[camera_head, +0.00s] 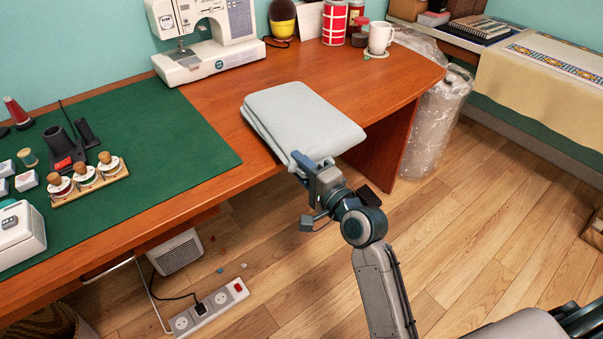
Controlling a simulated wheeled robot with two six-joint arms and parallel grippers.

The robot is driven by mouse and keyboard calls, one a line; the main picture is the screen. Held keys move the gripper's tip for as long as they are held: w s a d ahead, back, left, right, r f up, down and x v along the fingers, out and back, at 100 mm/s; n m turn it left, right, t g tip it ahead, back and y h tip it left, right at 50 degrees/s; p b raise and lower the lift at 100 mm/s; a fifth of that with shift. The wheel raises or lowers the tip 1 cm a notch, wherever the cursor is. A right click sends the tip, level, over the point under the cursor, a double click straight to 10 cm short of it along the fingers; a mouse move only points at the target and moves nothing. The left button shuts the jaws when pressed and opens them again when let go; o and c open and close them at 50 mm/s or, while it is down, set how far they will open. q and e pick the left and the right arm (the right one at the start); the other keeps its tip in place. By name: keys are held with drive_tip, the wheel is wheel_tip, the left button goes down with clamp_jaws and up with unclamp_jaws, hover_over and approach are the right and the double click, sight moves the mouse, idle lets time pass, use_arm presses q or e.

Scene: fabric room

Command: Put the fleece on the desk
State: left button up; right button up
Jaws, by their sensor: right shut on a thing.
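The fleece (303,122) is a folded light-grey cloth in the head view. It lies over the front part of the brown wooden desk (310,75), and its near right end sticks out past the desk's front edge. My right gripper (308,165) is shut on the near edge of the fleece, just in front of the desk. The fingertips are partly hidden by the cloth. I cannot tell whether the fleece's whole underside touches the desk top. My left gripper is not in view.
A green mat (130,140) with thread spools (85,175) covers the desk's left part. A sewing machine (205,40) stands behind it. A white mug (380,37) and red tins stand at the back right. A power strip (210,308) lies on the floor.

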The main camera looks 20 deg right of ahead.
drive_tip(key=shift+f, duration=0.6)
drive_tip(key=o, duration=1.1)
drive_tip(key=shift+c, duration=0.2)
drive_tip(key=shift+s, duration=0.1)
